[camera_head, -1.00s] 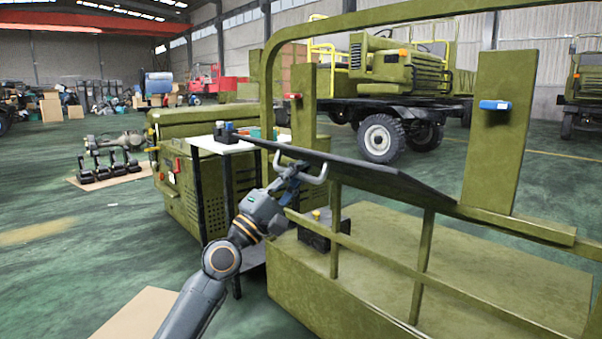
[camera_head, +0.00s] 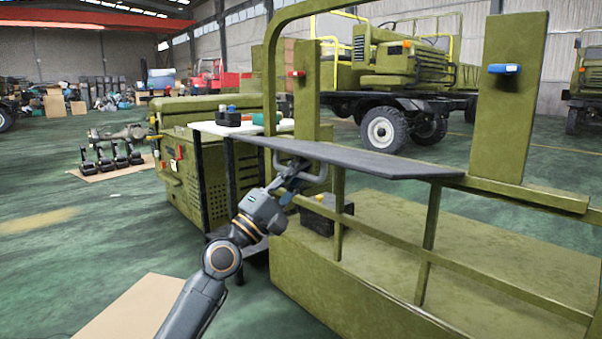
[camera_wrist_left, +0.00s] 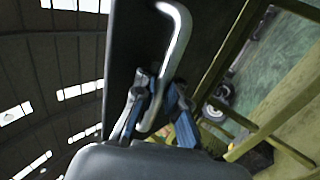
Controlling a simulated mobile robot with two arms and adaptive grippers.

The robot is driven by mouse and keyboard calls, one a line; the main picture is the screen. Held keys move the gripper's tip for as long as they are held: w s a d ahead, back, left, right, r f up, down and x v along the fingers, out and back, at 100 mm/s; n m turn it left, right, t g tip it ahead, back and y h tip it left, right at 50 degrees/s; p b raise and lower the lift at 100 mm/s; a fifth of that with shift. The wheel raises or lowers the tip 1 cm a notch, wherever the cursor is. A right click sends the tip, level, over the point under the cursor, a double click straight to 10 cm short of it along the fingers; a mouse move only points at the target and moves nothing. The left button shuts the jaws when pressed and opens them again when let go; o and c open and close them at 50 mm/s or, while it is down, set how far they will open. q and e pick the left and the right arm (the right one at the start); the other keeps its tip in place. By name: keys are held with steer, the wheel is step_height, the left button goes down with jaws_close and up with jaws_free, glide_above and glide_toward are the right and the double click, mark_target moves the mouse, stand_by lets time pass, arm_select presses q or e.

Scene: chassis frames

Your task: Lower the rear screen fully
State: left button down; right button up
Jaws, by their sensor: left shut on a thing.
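The rear screen (camera_head: 370,160) is a thin dark panel at the olive chassis frame (camera_head: 432,225), lying close to level in the head view. A bent metal handle (camera_head: 318,177) sits at its near left edge. My left gripper (camera_head: 291,172) is shut on this handle, below the panel's edge. In the left wrist view, the fingers (camera_wrist_left: 160,98) close around the lower part of the pale handle (camera_wrist_left: 181,40), with the dark screen (camera_wrist_left: 125,45) beside it. The fingertips are partly hidden in the head view. My right gripper is not in view.
Two olive posts stand behind the screen, with a red latch (camera_head: 296,73) on the left one and a blue latch (camera_head: 504,69) on the right one. A white-topped table (camera_head: 212,129) stands close left of the screen.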

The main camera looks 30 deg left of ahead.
arm_select(q)
steer(key=shift+s+a+r, duration=0.1)
steer(key=shift+s+r, duration=0.1)
steer(key=shift+r, duration=0.15)
steer(key=c, duration=1.4)
jaws_free()
steer(key=shift+s+a+r, duration=0.1)
steer(key=shift+s+a, duration=0.05)
steer(key=shift+s, duration=0.05)
steer(key=shift+f, duration=0.2)
steer(key=shift+s+f, duration=0.1)
steer(key=shift+f, duration=0.15)
steer(key=v, duration=1.1)
steer(key=shift+s+a, duration=0.1)
steer(key=shift+s, duration=0.1)
